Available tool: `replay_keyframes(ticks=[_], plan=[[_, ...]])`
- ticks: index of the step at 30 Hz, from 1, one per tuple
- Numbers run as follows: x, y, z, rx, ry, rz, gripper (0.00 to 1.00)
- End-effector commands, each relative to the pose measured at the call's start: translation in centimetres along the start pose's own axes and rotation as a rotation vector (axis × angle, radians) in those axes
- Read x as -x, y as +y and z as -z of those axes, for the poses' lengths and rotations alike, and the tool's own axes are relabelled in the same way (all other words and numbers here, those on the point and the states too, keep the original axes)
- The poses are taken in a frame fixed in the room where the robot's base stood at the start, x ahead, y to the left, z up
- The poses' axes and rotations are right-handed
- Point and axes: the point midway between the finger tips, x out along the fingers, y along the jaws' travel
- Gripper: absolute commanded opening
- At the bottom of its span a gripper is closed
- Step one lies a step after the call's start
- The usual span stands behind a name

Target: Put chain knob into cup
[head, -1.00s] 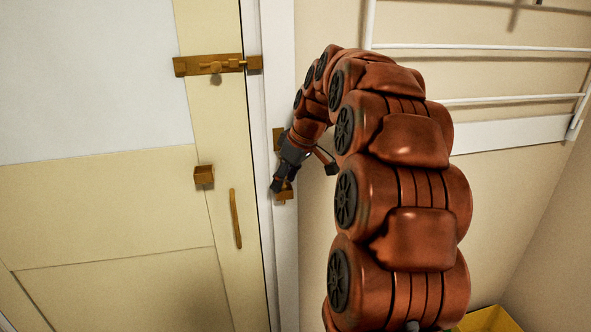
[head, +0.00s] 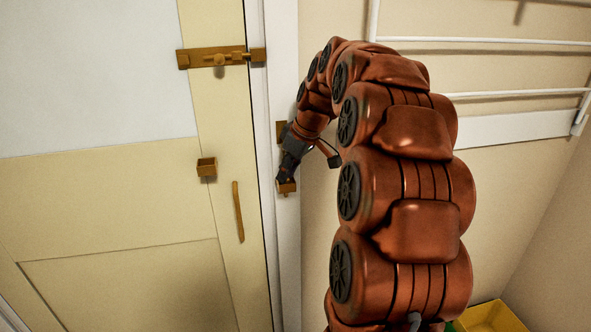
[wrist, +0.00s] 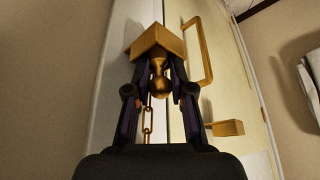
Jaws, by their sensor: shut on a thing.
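My gripper (head: 288,178) is at the white door frame, tip down, just above a small brass box-shaped cup (head: 287,188). In the wrist view the gripper (wrist: 160,82) is shut on the rounded brass chain knob (wrist: 159,84). A brass chain (wrist: 147,124) runs from near the knob toward my wrist. The knob's end meets the cup (wrist: 157,40) in that view; I cannot tell how far inside it is. The head view hides the knob behind my gripper. A second, similar box (head: 207,167) is fixed on the door.
A brass bolt (head: 220,58) crosses the upper door edge. A long handle (head: 238,211) is below the door's box. A white wall rack (head: 480,95) is to the right, and a yellow container (head: 490,318) is at the lower right.

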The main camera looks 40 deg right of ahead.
Motion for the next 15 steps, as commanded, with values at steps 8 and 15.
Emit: replay_keyframes(ticks=[8,15], plan=[[0.8,0.1,0.3,-0.001,0.001,0.000,0.00],[1.7,0.2,0.7,-0.002,0.002,-0.003,0.00]])
